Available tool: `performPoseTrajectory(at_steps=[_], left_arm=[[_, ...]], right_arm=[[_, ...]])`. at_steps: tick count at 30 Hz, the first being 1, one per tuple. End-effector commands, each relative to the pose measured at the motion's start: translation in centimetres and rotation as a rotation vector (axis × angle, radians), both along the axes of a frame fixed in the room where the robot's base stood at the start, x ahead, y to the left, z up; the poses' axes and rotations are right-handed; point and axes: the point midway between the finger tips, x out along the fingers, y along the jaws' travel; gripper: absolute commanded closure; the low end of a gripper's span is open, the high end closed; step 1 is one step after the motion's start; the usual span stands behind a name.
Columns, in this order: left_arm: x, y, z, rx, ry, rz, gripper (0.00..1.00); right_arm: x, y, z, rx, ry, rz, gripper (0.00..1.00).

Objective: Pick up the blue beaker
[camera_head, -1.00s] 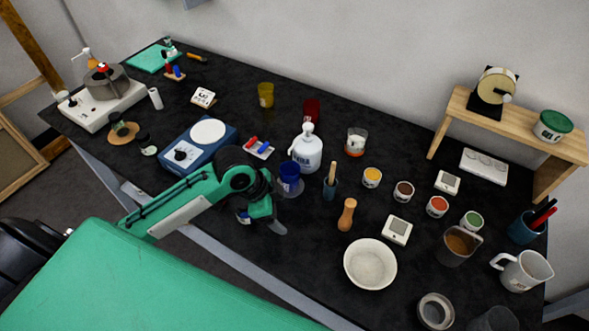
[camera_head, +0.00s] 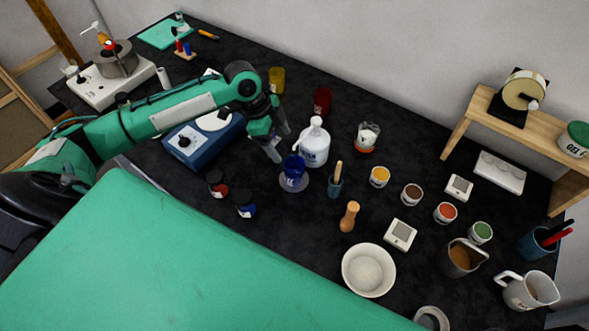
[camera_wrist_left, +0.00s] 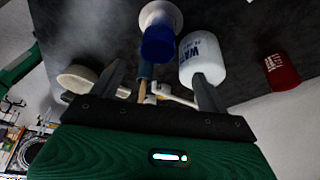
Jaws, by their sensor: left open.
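The blue beaker (camera_head: 294,169) stands upright on a pale round disc (camera_head: 294,184) near the middle of the table. My left gripper (camera_head: 279,142) is open and empty, just up and left of the beaker and apart from it in the head view. In the left wrist view the beaker (camera_wrist_left: 158,42) shows beyond the open fingers (camera_wrist_left: 158,84), not between them. My right gripper is not in view.
A white wash bottle (camera_head: 314,146) stands close by, right of the beaker. A white bowl (camera_head: 369,270) is in front.

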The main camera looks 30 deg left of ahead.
Motion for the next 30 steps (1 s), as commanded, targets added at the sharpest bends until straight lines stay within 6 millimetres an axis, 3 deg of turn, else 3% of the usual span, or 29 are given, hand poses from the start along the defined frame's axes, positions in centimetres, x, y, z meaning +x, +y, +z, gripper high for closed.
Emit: performPoseTrajectory(at_steps=[11,21,28,30], left_arm=[[0.1,-1.5,-2.8,-0.002,0.003,0.000,0.22],[0.3,-3.1,-6.6,0.001,0.001,0.001,0.22],[0.4,-3.1,-6.9,0.001,-0.001,0.000,0.22],[0.4,-3.1,-6.9,0.001,-0.001,0.000,0.34]], right_arm=[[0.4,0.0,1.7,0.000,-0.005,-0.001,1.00],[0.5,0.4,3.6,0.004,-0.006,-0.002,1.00],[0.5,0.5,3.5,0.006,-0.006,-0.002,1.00],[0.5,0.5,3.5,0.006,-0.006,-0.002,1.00]])
